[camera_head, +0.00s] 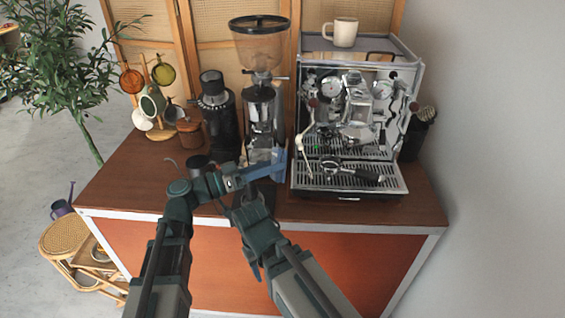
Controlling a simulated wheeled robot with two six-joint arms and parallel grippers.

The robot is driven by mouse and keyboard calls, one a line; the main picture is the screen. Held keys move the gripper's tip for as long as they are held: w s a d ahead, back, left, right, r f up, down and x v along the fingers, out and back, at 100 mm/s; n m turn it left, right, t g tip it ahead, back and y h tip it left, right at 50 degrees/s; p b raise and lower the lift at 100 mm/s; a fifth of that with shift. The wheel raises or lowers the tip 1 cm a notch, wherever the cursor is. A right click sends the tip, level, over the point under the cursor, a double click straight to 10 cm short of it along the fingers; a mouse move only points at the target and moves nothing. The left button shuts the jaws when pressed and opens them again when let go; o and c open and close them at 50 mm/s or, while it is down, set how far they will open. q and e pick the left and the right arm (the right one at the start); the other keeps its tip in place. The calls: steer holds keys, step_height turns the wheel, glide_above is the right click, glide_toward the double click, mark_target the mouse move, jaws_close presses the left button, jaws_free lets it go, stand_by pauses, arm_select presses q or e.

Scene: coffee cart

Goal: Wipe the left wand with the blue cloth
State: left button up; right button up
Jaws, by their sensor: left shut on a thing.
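The espresso machine (348,120) stands on the right of the cart top. Its left wand (301,143) hangs at the machine's left front, with a pale upper part. The blue cloth (270,167) is held in my left gripper (246,178), which is shut on it just left of the machine and its drip tray. The cloth is close to the wand's lower end in the picture; I cannot tell whether they touch. My right arm reaches up from the bottom centre to the cart's front edge. Its gripper's jaws cannot be made out.
A coffee grinder (263,105) stands behind the cloth, with a black canister-like device (217,115) to its left. A portafilter (355,172) lies on the drip tray. A cup (342,32) stands on the machine. The cart top (125,175) is clear at front left.

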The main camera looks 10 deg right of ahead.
arm_select(q)
steer(key=shift+d+f+b, duration=0.25)
steer(key=shift+d, duration=0.55)
steer(key=shift+d+f+b, duration=0.2)
steer(key=shift+d+b, duration=0.05)
steer(key=shift+d, duration=0.55)
steer(key=shift+s+d+f, duration=0.1)
steer(key=shift+d, duration=0.35)
jaws_close()
steer(key=shift+d+f, duration=0.15)
steer(key=shift+d, duration=0.65)
steer(key=shift+d, duration=0.1)
